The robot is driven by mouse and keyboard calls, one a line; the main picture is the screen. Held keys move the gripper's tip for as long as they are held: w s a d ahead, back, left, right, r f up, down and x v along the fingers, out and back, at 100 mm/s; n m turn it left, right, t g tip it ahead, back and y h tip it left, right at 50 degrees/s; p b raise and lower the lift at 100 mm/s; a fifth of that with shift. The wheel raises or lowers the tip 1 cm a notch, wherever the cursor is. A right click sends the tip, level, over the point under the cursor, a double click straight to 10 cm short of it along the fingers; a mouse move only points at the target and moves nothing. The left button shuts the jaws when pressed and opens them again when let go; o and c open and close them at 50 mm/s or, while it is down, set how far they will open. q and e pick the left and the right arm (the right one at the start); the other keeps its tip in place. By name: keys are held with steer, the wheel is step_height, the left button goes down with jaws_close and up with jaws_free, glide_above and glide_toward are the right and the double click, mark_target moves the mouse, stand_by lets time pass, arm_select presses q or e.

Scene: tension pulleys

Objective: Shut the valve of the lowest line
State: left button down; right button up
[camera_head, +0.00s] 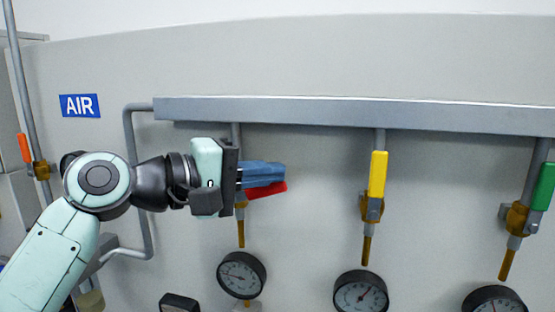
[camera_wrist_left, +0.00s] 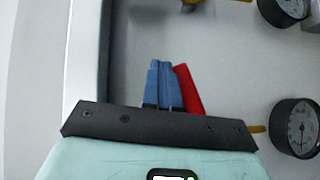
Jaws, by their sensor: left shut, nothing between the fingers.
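My left gripper (camera_head: 270,173) is shut and empty, its blue fingers pointing right. The red valve handle (camera_head: 268,190) shows just below the fingers, sticking out to the right, roughly across its line; its inner end is hidden. In the left wrist view the red handle (camera_wrist_left: 188,90) lies close along the right side of the shut fingers (camera_wrist_left: 163,82); I cannot tell if they touch. The yellow handle (camera_head: 377,174) and green handle (camera_head: 543,186) stand upright along their lines. Round gauges hang below: left (camera_head: 241,274), middle (camera_head: 361,293), right (camera_head: 495,300). The dials are too small to read surely.
A grey manifold pipe (camera_head: 330,113) runs across the wall above the valves. A blue AIR sign (camera_head: 79,105) and an orange handle (camera_head: 25,148) on an upright pipe are at the left. The wall between the red and yellow handles is clear.

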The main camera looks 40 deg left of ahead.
arm_select(q)
steer(key=shift+w+d+f+m+g+y+p, duration=0.2)
steer(key=shift+f+m+g+y+p, duration=0.1)
steer(key=shift+f+m, duration=0.1)
steer(key=shift+w+d+f+m+g+y+p, duration=0.1)
steer(key=shift+d+f+m+g+y+p, duration=0.1)
steer(key=shift+f+m+g+p, duration=0.15)
steer(key=shift+f, duration=0.3)
arm_select(e)
steer(key=w+r, duration=0.2)
steer(key=shift+w, duration=0.4)
arm_select(q)
steer(key=shift+g, duration=0.25)
steer(key=shift+s+a, duration=0.1)
steer(key=shift+s, duration=0.05)
steer(key=shift+s+a, duration=0.1)
steer(key=shift+s, duration=0.1)
steer(key=v, duration=1.2)
steer(key=shift+s+r+p, duration=0.2)
steer(key=shift+s+p, duration=0.1)
steer(key=shift+s, duration=0.1)
arm_select(e)
steer(key=shift+w+r, duration=0.35)
steer(key=shift+r, duration=0.05)
